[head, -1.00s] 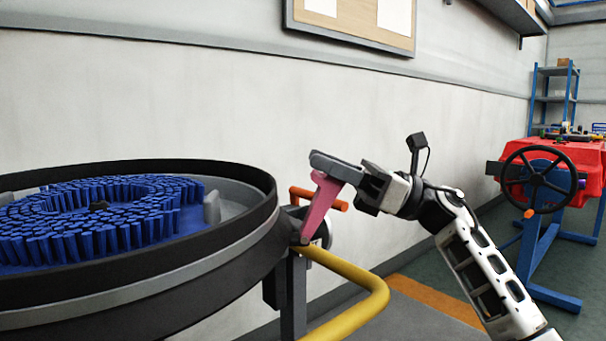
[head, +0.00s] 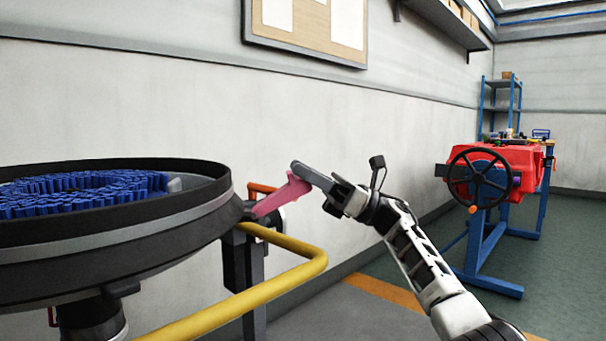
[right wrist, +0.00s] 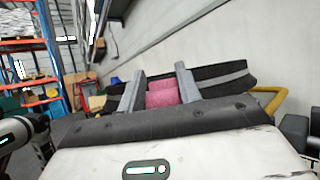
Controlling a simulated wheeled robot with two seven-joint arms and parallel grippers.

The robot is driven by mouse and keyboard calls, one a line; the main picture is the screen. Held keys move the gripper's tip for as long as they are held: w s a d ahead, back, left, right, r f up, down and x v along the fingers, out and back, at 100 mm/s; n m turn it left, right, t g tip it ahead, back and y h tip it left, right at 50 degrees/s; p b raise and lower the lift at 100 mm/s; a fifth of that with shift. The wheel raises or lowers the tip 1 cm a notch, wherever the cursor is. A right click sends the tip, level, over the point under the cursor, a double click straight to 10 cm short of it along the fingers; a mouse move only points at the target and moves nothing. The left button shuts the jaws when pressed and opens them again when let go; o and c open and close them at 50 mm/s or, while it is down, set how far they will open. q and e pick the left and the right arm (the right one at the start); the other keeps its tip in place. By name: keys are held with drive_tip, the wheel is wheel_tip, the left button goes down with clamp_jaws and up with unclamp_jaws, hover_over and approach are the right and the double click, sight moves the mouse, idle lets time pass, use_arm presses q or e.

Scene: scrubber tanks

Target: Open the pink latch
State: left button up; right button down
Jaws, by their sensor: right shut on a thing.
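The pink latch (head: 283,196) sits at the right rim of the round black tank (head: 120,220) in the head view. It slants outward and up to the right from the rim. My right gripper (head: 303,175) is shut on the latch's outer end. In the right wrist view the pink latch (right wrist: 162,94) lies between the two grey fingers (right wrist: 160,88). The far finger is largely hidden in the head view. My left gripper is not in view.
A yellow rail (head: 300,275) curves below the latch, and an orange handle (head: 262,188) is just behind it. Blue brushes (head: 80,190) fill the tank. A red machine with a black wheel (head: 480,180) stands at the right. Open floor lies between.

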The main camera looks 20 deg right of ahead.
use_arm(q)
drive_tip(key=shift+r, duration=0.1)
use_arm(e)
drive_tip(key=shift+d+r, duration=0.3)
drive_tip(key=c, duration=1)
unclamp_jaws()
drive_tip(key=shift+c, duration=0.2)
drive_tip(key=shift+o, duration=0.4)
drive_tip(key=shift+a+f, duration=0.15)
drive_tip(key=shift+s+d+f, duration=0.1)
drive_tip(key=shift+d+f, duration=0.1)
drive_tip(key=shift+d, duration=0.1)
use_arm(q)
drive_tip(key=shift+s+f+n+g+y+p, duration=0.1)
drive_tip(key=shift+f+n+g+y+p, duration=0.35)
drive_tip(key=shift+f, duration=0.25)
use_arm(e)
drive_tip(key=v, duration=1.5)
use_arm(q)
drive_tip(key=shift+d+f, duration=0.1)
use_arm(e)
drive_tip(key=shift+f, duration=0.1)
